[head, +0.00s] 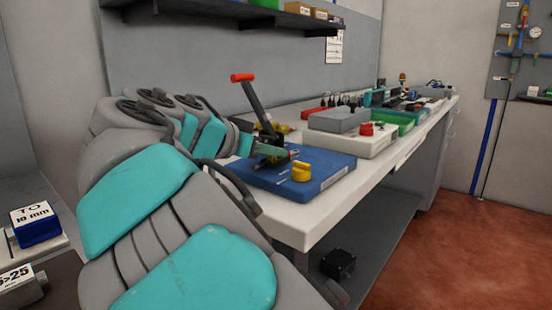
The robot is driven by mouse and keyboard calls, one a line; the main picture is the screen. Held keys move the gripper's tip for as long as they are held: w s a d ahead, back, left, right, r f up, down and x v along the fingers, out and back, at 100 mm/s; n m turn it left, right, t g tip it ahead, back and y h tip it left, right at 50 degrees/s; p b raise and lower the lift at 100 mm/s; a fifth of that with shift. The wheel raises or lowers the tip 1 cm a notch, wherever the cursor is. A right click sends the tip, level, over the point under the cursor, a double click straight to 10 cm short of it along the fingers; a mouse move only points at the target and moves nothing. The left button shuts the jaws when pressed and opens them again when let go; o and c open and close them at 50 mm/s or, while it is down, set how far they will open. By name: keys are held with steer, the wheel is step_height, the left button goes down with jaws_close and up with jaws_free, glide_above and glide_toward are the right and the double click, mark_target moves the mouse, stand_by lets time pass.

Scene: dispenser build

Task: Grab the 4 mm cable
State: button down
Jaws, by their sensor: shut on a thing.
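My grey and teal arm fills the left and middle foreground and reaches to the workbench. A dark lever with a red handle (243,77) rises tilted just beside the gripper. A yellow knob (302,171) sits on the blue plate to the right. I cannot pick out the 4 mm cable for certain; small yellow parts lie behind the lever.
The white bench (365,190) runs away to the right. A grey block (339,120), a white box with a red knob (366,129), a green tray (404,124) and several tools stand on it. A shelf (240,12) hangs above. Labelled blocks (38,226) are at lower left.

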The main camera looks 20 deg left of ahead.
stand_by(0.3)
steer(key=shift+r+p, duration=0.45)
steer(key=shift+r, duration=4.55)
